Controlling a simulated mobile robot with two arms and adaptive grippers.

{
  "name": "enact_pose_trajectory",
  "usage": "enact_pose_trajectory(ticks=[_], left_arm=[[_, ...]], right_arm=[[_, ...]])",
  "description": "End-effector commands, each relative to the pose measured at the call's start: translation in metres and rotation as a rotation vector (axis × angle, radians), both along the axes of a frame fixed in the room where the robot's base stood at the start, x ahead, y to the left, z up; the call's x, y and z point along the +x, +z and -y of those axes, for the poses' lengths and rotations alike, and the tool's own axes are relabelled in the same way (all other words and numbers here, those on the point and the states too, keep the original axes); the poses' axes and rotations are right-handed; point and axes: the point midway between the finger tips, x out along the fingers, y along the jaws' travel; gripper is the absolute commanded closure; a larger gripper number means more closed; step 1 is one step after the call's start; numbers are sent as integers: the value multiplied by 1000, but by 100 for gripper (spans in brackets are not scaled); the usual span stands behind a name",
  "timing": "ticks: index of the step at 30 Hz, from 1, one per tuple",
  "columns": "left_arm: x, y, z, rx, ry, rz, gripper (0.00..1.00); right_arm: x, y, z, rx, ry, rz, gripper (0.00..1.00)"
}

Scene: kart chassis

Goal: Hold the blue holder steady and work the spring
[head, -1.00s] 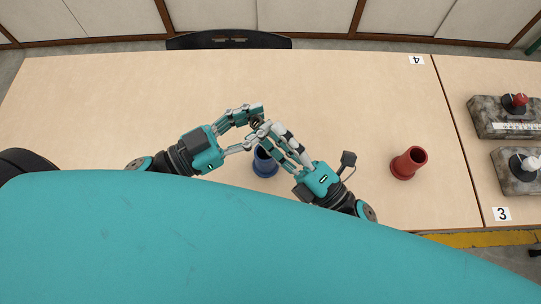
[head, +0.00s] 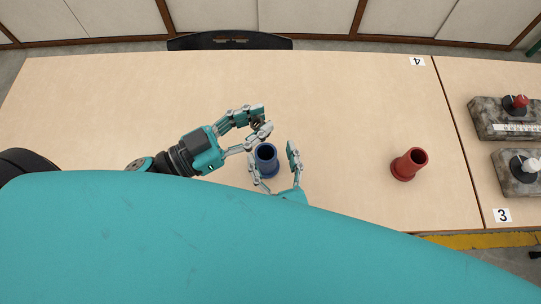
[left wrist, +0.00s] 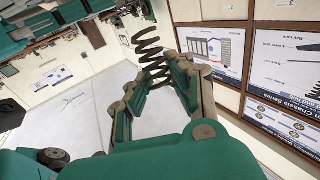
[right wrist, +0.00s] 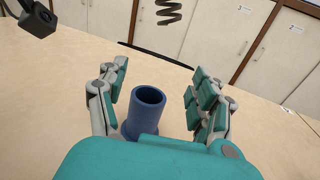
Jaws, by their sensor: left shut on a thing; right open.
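The blue holder (head: 267,158) stands upright on the table, a hollow tube with a wider base. It also shows in the right wrist view (right wrist: 146,108). My left gripper (head: 262,122) is shut on the dark coil spring (left wrist: 149,58) and holds it above the table, just beyond the holder. The spring also shows at the top of the right wrist view (right wrist: 169,12), apart from the holder. My right gripper (right wrist: 160,82) is open, with one finger on each side of the holder. I cannot tell whether the fingers touch it.
Two grey units with knobs (head: 505,116) sit on the adjoining table at the right. A dark chair (head: 229,41) is at the far edge. The left of the table (head: 80,110) is clear.

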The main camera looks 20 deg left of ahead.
Motion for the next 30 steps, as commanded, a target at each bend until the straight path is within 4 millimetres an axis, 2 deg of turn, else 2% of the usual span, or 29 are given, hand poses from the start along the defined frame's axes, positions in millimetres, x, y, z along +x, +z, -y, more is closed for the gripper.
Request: enact_pose_trajectory(ticks=[5, 17, 18, 24, 30], left_arm=[[0, 0, 0, 0, 0, 0, 100], [0, 0, 0, 0, 0, 0, 100], [0, 0, 0, 0, 0, 0, 100], [0, 0, 0, 0, 0, 0, 100], [0, 0, 0, 0, 0, 0, 100]], right_arm=[[-4, -11, -4, -36, 2, 23, 33], [-2, -84, -3, -34, 3, 24, 33], [7, -79, -10, -26, -3, 26, 33], [38, -79, -30, -28, -3, 23, 33], [55, -80, -41, -29, -1, 20, 33]])
